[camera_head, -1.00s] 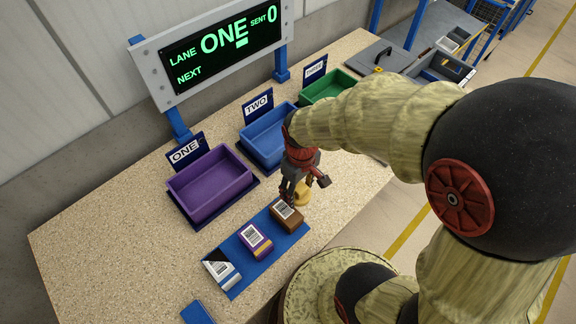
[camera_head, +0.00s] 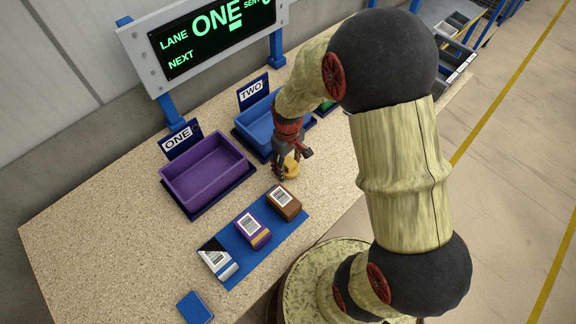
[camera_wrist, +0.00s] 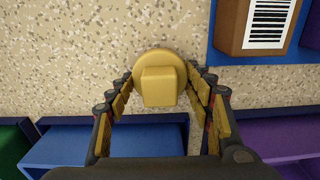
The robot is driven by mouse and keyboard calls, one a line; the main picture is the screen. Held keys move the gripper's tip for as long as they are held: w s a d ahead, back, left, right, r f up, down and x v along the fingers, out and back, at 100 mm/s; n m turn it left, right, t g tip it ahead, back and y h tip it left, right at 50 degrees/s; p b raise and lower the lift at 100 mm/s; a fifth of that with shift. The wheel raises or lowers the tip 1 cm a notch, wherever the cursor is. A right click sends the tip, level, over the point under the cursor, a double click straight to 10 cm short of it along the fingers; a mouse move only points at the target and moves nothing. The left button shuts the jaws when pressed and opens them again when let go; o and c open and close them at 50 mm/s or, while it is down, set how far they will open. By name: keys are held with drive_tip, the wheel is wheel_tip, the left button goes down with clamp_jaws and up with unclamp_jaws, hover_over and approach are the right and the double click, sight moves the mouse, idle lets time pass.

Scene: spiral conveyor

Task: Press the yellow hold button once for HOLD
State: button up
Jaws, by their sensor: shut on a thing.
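A yellow round piece with a raised block (camera_wrist: 160,86) sits between the fingertips of my gripper (camera_wrist: 160,82) in the wrist view. In the head view the yellow piece (camera_head: 291,167) is partly hidden by my gripper (camera_head: 283,174), which is shut on it near the blue bin. I cannot tell whether it touches the table. It is the only yellow knob-like thing I see; no HOLD label shows on it. The display (camera_head: 208,35) reads LANE ONE in green, with SENT partly cut off and NEXT below.
A purple bin (camera_head: 245,176) stands by sign ONE, a blue bin (camera_head: 243,137) by sign TWO, a green bin behind my arm. A blue mat (camera_head: 226,243) holds a brown box (camera_head: 284,202), a purple box (camera_head: 252,230) and a white-black box (camera_head: 217,261).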

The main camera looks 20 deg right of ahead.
drive_tip(key=shift+f, duration=0.25)
drive_tip(key=shift+f, duration=0.2)
drive_tip(key=o, duration=1)
drive_tip(key=shift+r, duration=0.15)
